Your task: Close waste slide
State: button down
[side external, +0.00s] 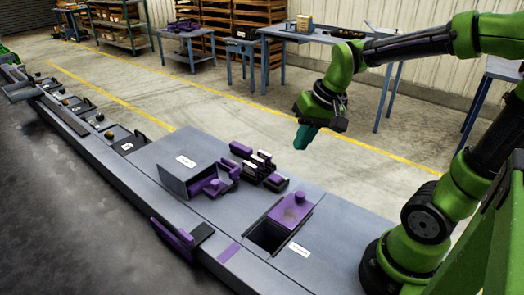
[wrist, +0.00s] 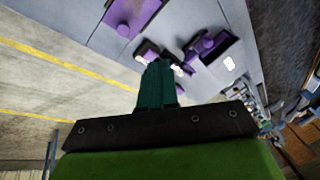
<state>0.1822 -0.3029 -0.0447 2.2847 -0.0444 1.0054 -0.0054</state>
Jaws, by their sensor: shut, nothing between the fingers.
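A purple slide plate with a round knob (side external: 292,209) lies on the grey bench top, beside a dark rectangular opening (side external: 266,236) that shows uncovered in front of it. A small white label (side external: 299,250) is next to the opening, its text too small to read. I take this plate to be the waste slide; a purple plate also shows at the top of the wrist view (wrist: 130,14). My gripper (side external: 301,146) is shut and empty, high above and behind the bench, apart from the slide. Its teal fingers show together in the wrist view (wrist: 159,66).
A grey box (side external: 187,180) with purple parts at its open side stands left of the slide. Several purple and black upright pieces (side external: 260,167) are between them. A purple and dark block (side external: 181,238) is at the front edge.

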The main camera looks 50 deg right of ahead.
jog(key=w+d+f+m+g+y, duration=0.1)
jog(key=w+d+f+m+g, duration=0.25)
jog(key=d, duration=0.35)
jog(key=w+d+f+m+g+y, duration=0.2)
jog(key=w+d+f+g, duration=0.1)
jog(key=d+f, duration=0.25)
jog(key=shift+t, duration=0.25)
jog(key=x, duration=0.8)
jog(key=shift+s+d+f, duration=0.2)
jog(key=shift+s+d, duration=0.1)
jog(key=shift+d, duration=0.05)
jog(key=a, duration=0.1)
jog(key=s+a, duration=0.1)
jog(key=a, duration=0.1)
jog(key=shift+s+f, duration=0.2)
jog(key=shift+s+a, duration=0.2)
jog(key=shift+a, duration=0.15)
send_over(281, 217)
jog(key=d, duration=0.2)
jog(key=shift+w+a, duration=0.2)
jog(key=shift+w, duration=0.25)
jog(key=shift+f, duration=0.1)
